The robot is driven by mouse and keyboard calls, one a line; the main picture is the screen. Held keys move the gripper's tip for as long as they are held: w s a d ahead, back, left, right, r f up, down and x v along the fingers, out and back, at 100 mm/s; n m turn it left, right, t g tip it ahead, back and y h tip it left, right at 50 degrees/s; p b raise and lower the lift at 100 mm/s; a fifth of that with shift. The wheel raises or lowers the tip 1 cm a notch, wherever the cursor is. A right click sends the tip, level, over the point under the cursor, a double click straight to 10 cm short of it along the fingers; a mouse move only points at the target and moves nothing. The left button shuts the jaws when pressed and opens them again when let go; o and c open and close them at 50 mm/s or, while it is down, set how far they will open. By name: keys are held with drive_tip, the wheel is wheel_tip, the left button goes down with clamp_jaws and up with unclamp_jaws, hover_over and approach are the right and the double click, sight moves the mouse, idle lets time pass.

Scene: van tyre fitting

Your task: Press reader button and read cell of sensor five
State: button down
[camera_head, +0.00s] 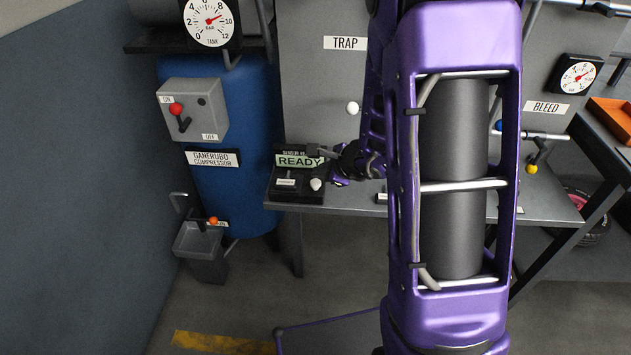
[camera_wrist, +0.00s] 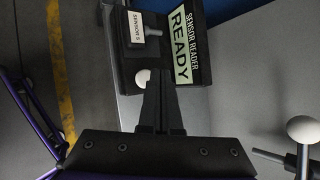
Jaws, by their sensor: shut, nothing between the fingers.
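The sensor reader (camera_head: 284,195) stands at the left end of the grey bench, its green screen (camera_head: 299,161) showing READY; the screen (camera_wrist: 181,46) reads the same in the wrist view. A piece labelled SENSOR 5 (camera_wrist: 137,28), with a grey stem, sits on the reader's base; its small label (camera_head: 286,182) shows in the head view. The white round button (camera_head: 316,184) is on the base, and it shows partly beside my fingertips in the wrist view (camera_wrist: 142,76). My gripper (camera_wrist: 158,74) is shut and empty, close to the button; contact cannot be told.
A white knob (camera_head: 352,108) on the TRAP panel is near my gripper, also in the wrist view (camera_wrist: 302,129). The blue compressor tank (camera_head: 232,130), its switch box (camera_head: 208,100) and a grey bin (camera_head: 197,242) are at left. Bench space shows right of the reader.

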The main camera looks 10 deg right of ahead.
sight(320, 185)
drive_tip(key=shift+f, duration=0.4)
drive_tip(key=shift+f, duration=0.8)
idle(0.9)
idle(0.3)
drive_tip(key=shift+r+p, duration=0.7)
drive_tip(key=shift+r, duration=0.5)
drive_tip(key=shift+r, duration=0.1)
drive_tip(key=shift+r+p, duration=1.55)
drive_tip(key=shift+r, duration=0.85)
